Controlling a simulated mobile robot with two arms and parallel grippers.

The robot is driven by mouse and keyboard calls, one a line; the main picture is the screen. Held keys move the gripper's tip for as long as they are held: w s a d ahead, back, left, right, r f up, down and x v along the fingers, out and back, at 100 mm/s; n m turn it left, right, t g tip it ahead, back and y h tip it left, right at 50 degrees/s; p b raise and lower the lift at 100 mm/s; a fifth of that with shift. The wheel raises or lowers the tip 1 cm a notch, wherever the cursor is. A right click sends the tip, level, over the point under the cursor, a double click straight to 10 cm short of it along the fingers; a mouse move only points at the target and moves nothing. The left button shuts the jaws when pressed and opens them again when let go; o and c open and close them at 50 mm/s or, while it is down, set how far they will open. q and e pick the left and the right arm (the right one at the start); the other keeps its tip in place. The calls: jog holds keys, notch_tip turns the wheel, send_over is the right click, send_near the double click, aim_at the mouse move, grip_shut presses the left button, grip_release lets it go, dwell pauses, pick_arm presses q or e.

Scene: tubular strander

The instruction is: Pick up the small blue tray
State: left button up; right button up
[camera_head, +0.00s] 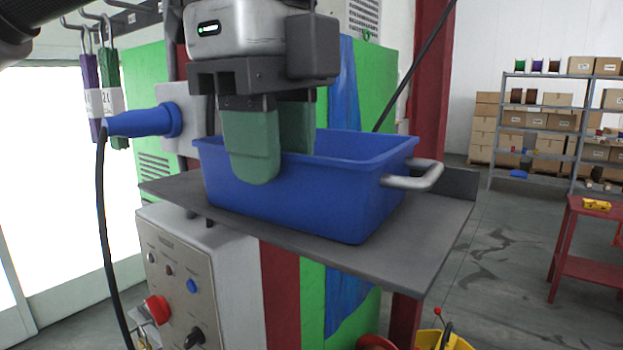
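The small blue tray (300,205) sits upright on a dark grey shelf (440,220) in the middle of the head view. A grey metal handle (412,178) sticks out at its right end. My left gripper (270,150) is over the tray's near wall, pointing down. Its nearer green finger hangs in front of the wall and hides part of the rim. Its farther finger is behind the near rim, on the inner side. The fingers look spread apart, with the wall between them. The tray's floor is hidden. My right gripper is not in view.
A blue plug (140,122) with a black cable sticks out left of the tray. A control box (190,275) with a red knob is below the shelf. Boxes on racks (540,120) and a red table (590,250) stand far right. Open floor lies between.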

aim_at(272, 220)
pick_arm(q)
jog(key=shift+s+a+f, duration=0.1)
jog(key=shift+f, duration=0.4)
jog(key=shift+s+a+f, duration=0.1)
jog(key=shift+f, duration=0.4)
jog(key=shift+s+a+f, duration=0.1)
jog(key=shift+f, duration=0.4)
grip_shut()
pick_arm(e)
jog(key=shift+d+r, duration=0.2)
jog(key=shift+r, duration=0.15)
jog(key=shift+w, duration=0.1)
